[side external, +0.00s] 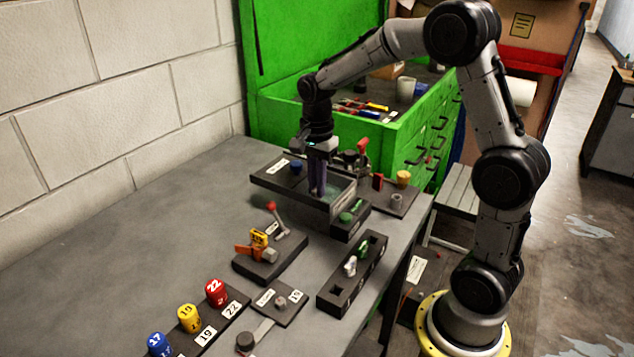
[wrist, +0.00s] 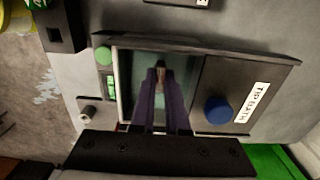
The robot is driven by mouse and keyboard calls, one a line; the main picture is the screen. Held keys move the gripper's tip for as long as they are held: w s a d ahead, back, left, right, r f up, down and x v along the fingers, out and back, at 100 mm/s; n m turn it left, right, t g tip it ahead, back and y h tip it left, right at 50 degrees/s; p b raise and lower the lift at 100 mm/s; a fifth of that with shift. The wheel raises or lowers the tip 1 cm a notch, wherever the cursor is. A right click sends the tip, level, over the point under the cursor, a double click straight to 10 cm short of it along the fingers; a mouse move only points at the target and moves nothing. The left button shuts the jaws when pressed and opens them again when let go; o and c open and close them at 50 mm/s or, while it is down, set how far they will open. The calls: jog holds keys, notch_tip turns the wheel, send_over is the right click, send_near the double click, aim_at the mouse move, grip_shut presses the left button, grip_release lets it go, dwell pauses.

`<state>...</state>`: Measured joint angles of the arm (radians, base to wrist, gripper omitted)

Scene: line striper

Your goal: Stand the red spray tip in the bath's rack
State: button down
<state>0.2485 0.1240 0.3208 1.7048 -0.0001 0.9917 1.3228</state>
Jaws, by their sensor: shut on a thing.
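The tip bath (side external: 340,197) is an open dark tray with a pale greenish inside; its label reads TIP BATH in the wrist view (wrist: 292,62). My gripper (side external: 317,192) points straight down into its opening. In the wrist view my gripper (wrist: 160,68) is shut on a small brownish piece (wrist: 160,75) between the fingertips, mostly hidden. I cannot tell whether it is the red spray tip or whether it touches the bath floor. A dark strip along the bath's end, perhaps the rack, carries green pieces (wrist: 104,55), also in the side view (side external: 346,217).
A blue knob (wrist: 218,110) stands on the bath's lid side. A dark block with white and green tips (side external: 350,266) and a fixture with yellow and orange parts (side external: 260,245) stand nearer. Red, yellow and blue numbered caps (side external: 189,318) are front left. The table's left is clear.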

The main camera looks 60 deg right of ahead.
jog(key=shift+f, duration=0.8)
jog(key=c, duration=0.8)
grip_release()
jog(key=shift+c, duration=0.2)
jog(key=o, duration=0.3)
jog(key=shift+r, duration=3.5)
